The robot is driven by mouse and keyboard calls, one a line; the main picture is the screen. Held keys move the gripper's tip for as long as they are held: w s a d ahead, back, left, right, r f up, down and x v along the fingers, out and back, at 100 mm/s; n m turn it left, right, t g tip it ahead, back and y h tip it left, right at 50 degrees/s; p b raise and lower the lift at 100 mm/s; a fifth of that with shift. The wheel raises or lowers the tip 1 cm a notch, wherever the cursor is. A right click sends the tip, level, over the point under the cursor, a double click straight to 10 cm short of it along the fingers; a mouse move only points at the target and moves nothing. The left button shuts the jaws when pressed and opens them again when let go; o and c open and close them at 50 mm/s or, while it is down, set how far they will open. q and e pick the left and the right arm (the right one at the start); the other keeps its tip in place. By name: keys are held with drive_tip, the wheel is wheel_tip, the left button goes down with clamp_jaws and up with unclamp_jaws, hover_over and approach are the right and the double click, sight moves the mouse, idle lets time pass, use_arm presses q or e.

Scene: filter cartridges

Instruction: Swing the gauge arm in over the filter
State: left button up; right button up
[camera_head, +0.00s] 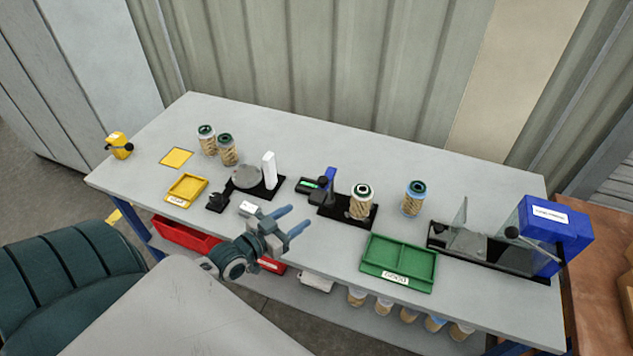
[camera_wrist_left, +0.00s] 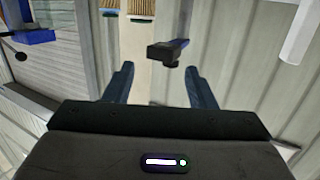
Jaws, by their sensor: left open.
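The filter (camera_head: 361,203), a tan pleated cartridge with a dark green and white top, stands upright on the black base of the gauge stand. The blue post (camera_head: 331,174) stands at the left of that base. The black gauge arm (camera_head: 309,185), with a small green display, points left from the post, away from the filter. My left gripper (camera_head: 295,219) is open and empty, in front of the gauge arm and apart from it. In the left wrist view the gauge arm (camera_wrist_left: 166,51) shows beyond and between the open fingers (camera_wrist_left: 160,88). My right gripper is not in view.
A stand with a round grey plate (camera_head: 246,177) and a white post (camera_head: 269,170) is at left. A green tray (camera_head: 398,285) lies at the front right. Another filter (camera_head: 414,198) stands right of the gauge. A blue machine (camera_head: 550,230) fills the right end.

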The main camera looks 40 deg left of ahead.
sight(319, 182)
use_arm(q)
drive_tip(key=shift+t, duration=0.7)
drive_tip(key=w+b, duration=0.1)
drive_tip(key=w, duration=0.2)
drive_tip(key=w+r+b, duration=0.1)
drive_tip(key=w+b, duration=0.1)
drive_tip(key=w, duration=0.1)
drive_tip(key=w+r+b, duration=0.1)
drive_tip(key=w+b, duration=0.1)
drive_tip(key=w, duration=0.2)
drive_tip(key=shift+a+r, duration=0.15)
drive_tip(key=shift+a, duration=0.15)
drive_tip(key=shift+w+d+r+b, duration=0.15)
drive_tip(key=shift+w+b, duration=0.3)
drive_tip(key=shift+w, duration=0.25)
clamp_jaws()
